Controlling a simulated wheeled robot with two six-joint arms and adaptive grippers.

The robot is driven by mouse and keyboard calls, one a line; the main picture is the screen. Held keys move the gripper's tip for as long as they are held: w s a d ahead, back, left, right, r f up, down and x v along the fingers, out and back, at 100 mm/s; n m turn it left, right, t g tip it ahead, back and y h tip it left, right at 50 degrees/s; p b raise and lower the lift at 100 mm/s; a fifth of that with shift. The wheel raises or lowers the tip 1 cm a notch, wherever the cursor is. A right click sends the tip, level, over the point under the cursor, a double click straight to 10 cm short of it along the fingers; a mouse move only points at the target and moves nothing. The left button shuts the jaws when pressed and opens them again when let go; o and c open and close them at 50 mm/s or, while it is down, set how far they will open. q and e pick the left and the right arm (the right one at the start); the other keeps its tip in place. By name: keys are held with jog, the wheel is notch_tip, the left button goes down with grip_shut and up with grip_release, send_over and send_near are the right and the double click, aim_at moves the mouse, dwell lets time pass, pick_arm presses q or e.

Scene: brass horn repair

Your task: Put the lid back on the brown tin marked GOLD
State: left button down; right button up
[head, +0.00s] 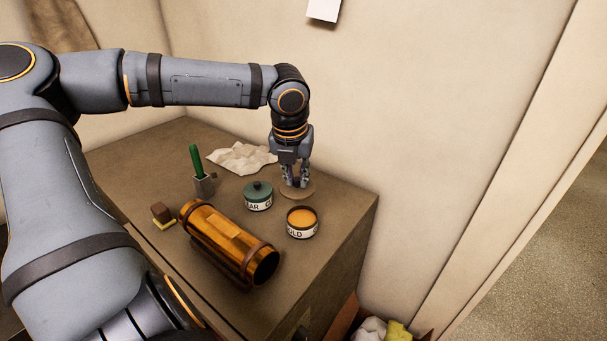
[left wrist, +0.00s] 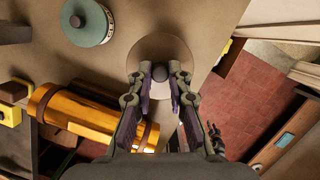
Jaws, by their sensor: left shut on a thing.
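The brown tin marked GOLD (head: 302,231) stands open on the cabinet top, with orange-gold contents showing. Its label is partly readable. My left gripper (head: 296,182) points down just behind the tin in the head view. It is shut on the dark knob of a round tan-brown lid (head: 297,194). In the left wrist view the lid (left wrist: 160,45) lies under the fingertips (left wrist: 160,77), its knob between them. I cannot tell whether the lid touches the cabinet top. I cannot make out the GOLD tin in the left wrist view. My right gripper is not in view.
A lidded green tin (head: 258,196) stands left of the GOLD tin. A brass tube (head: 220,240) lies in front of them. A grey holder with a green handle (head: 197,165), crumpled paper (head: 240,158) and a brown-and-yellow block (head: 162,214) are farther left. The cabinet's right edge is close.

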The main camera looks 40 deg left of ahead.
pick_arm(q)
jog(key=shift+s+a+f+m, duration=0.15)
jog(key=shift+s+a+m, duration=0.05)
jog(key=shift+m, duration=0.3)
jog(key=shift+f+m+h, duration=0.15)
jog(key=shift+m+h, duration=0.15)
jog(key=shift+m, duration=0.2)
jog(key=shift+d+f+m, duration=0.1)
jog(key=shift+m, duration=0.2)
